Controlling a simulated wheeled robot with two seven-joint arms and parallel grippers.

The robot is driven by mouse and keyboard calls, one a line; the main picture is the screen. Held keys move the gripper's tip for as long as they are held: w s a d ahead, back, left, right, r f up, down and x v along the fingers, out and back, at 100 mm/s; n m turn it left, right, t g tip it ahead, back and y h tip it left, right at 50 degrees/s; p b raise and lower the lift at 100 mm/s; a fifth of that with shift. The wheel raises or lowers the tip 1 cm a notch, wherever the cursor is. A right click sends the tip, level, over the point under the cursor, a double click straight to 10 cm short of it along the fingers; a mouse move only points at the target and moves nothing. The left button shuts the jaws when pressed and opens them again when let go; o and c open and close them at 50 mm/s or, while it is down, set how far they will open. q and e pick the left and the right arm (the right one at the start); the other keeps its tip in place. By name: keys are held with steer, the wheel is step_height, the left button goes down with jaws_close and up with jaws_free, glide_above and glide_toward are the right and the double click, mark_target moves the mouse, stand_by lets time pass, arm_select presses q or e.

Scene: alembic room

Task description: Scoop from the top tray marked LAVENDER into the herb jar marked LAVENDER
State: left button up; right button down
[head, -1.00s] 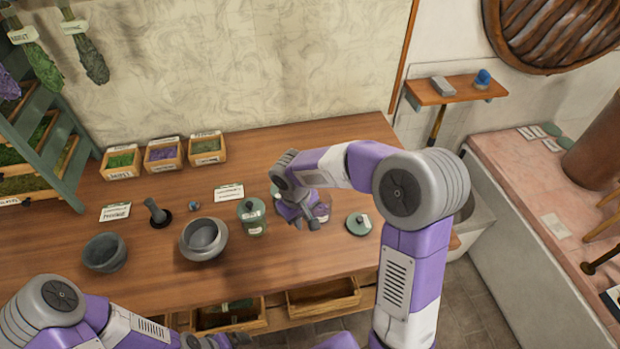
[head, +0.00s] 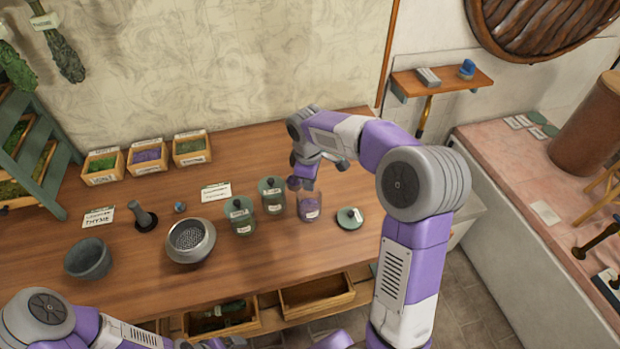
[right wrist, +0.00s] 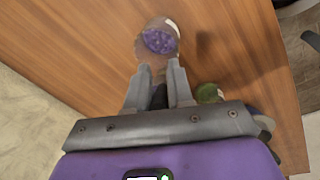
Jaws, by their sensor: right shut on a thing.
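A clear jar with purple contents (head: 309,208) stands open on the table; its label is too small to read. It also shows in the right wrist view (right wrist: 160,40), just beyond the fingertips. My right gripper (head: 305,180) is just above and behind it, pointing down. In the wrist view its fingers (right wrist: 157,75) are shut on a thin dark thing, probably a scoop handle, mostly hidden. A lid (head: 350,218) lies right of the jar. A wooden tray of purple herb (head: 147,168) stands at the back, between two green ones. My left gripper (head: 215,343) is barely visible at the bottom edge.
Two lidded jars (head: 240,218) (head: 271,196) stand left of the open jar. A grey pot (head: 190,250), a mortar (head: 88,258) and a pestle (head: 144,215) are further left. Open drawers (head: 317,295) stick out below the front edge.

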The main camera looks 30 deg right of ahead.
steer(key=shift+a+f+g+h, duration=0.2)
steer(key=shift+f+g+h, duration=0.15)
steer(key=shift+h, duration=0.35)
steer(key=g+h, duration=0.2)
steer(key=h, duration=0.2)
steer(key=shift+w+p, duration=0.1)
steer(key=shift+p, duration=0.3)
steer(key=shift+d+r+g+h+p, duration=0.1)
steer(key=shift+g+h+p, duration=0.2)
steer(key=shift+h, duration=0.2)
steer(key=g+h+p, duration=0.1)
steer(key=h+p, duration=0.1)
steer(key=shift+n+p, duration=0.3)
steer(key=shift+p, duration=0.1)
steer(key=shift+g+h+p, duration=0.35)
steer(key=shift+h+p, duration=0.15)
steer(key=shift+h, duration=0.9)
steer(key=shift+d, duration=0.1)
steer(key=shift+p, duration=0.35)
